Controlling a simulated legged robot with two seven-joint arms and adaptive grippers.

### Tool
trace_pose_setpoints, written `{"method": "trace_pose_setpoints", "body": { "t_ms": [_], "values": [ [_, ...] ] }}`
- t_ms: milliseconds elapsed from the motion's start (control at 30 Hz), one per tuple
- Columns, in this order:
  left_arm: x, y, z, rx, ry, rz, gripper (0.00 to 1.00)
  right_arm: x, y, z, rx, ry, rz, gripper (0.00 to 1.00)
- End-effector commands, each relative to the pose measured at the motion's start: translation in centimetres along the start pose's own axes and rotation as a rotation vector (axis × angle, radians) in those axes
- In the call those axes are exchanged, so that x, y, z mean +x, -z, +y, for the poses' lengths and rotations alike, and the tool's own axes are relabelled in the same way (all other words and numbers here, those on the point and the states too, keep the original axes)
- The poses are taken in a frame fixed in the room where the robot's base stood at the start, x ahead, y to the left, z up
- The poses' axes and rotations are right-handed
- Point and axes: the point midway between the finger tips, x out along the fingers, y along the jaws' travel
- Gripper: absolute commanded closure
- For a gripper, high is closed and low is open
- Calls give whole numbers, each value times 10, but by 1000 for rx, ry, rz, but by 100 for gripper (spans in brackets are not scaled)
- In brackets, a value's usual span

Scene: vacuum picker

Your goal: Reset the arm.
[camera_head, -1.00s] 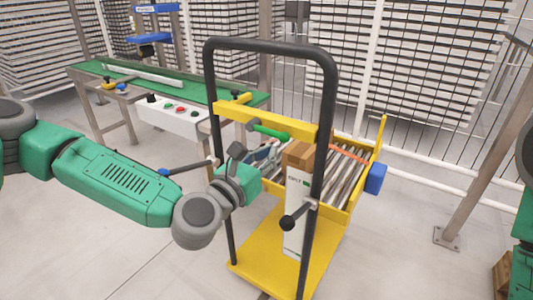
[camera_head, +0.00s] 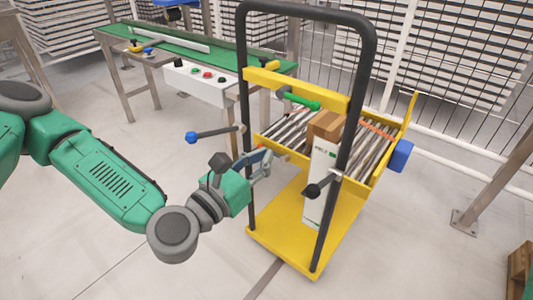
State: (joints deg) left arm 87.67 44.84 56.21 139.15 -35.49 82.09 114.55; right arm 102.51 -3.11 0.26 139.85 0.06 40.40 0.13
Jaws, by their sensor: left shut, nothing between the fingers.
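My left arm comes in from the left, with green and dark grey links. Its gripper (camera_head: 262,162) is shut and empty, just left of the yellow trolley (camera_head: 286,237) with the tall black handle frame (camera_head: 242,100). The gripper is small in the picture, and I cannot tell whether it touches the trolley. My right gripper is out of view.
The trolley carries metal rollers (camera_head: 292,124) and a white and brown box (camera_head: 319,180). A lever with a blue knob (camera_head: 191,137) sticks out to its left. A green conveyor (camera_head: 165,38) with a button box (camera_head: 203,80) stands behind. Fencing closes the back; the floor at front left is clear.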

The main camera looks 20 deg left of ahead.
Motion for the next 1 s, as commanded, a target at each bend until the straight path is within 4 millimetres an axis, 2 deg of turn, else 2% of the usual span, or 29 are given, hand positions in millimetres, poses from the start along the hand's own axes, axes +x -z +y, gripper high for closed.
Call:
{"method": "trace_pose_setpoints", "body": {
  "t_ms": [233,333,367,467,533,633,733,800,900,1000],
  "values": [
    [0,2,-4,12,9,9,100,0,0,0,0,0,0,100],
    [-5,20,-20,99,61,64,100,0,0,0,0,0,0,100],
    [-8,29,-28,146,91,91,100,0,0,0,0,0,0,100],
    [-28,76,-60,384,244,214,100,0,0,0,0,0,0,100],
    [-54,117,-82,606,402,306,100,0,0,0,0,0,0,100],
    [-103,175,-98,954,672,409,100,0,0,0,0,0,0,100],
    [-158,223,-91,1296,974,465,100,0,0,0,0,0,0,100],
    [-192,247,-74,1502,1180,478,100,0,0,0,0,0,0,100],
    [-231,268,-42,1733,1449,475,100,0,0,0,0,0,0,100],
    [-260,277,-6,1907,1691,454,100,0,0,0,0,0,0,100]
  ]
}}
